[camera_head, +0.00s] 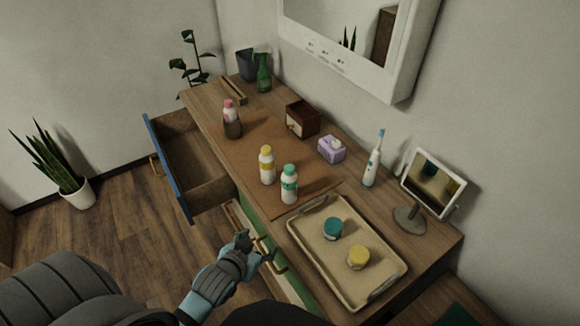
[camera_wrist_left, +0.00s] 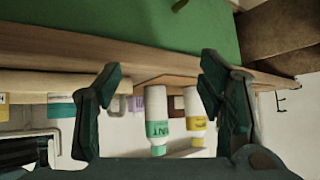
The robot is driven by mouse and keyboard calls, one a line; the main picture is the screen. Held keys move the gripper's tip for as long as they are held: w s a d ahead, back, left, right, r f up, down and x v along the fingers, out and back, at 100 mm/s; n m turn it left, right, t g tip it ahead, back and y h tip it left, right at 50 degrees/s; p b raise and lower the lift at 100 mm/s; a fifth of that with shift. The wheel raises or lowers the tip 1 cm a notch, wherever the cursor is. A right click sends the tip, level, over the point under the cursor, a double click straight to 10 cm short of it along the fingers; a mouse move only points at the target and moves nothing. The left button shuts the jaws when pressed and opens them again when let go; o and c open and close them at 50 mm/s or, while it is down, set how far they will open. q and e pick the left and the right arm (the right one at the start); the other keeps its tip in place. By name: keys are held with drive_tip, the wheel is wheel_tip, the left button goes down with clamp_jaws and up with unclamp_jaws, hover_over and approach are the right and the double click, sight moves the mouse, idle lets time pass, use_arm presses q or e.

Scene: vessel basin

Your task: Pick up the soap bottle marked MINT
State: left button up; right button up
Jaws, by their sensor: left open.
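The soap bottle marked MINT (camera_head: 289,184) is white with a teal cap and teal label. It stands upright on the brown mat near the counter's front edge. In the left wrist view it appears upside down (camera_wrist_left: 157,122), its label partly readable, between the two finger outlines but farther off. A yellow-capped bottle (camera_head: 267,165) stands just beside it and also shows in the wrist view (camera_wrist_left: 195,122). A pink-capped bottle (camera_head: 231,121) is farther back. My left gripper (camera_head: 257,248) is open and empty, in front of the counter by the drawer fronts. My right gripper is not visible.
A beige tray (camera_head: 307,249) holding a teal jar (camera_head: 333,229) and a yellow jar (camera_head: 358,258) lies right of the bottles. A blue-fronted drawer (camera_head: 167,168) stands open at left. A tissue box (camera_head: 332,149), toothbrush (camera_head: 373,160) and mirror (camera_head: 433,186) stand behind.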

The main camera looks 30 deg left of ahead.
sight(286, 184)
use_arm(q)
drive_tip(key=w+r+t, duration=0.4)
drive_tip(key=w+r, duration=0.2)
drive_tip(key=r, duration=0.4)
drive_tip(key=x, duration=0.9)
drive_tip(key=d+b+x, duration=0.1)
drive_tip(key=x, duration=0.3)
drive_tip(key=shift+w+r, duration=0.15)
drive_tip(key=shift+w, duration=0.3)
drive_tip(key=c, duration=1.4)
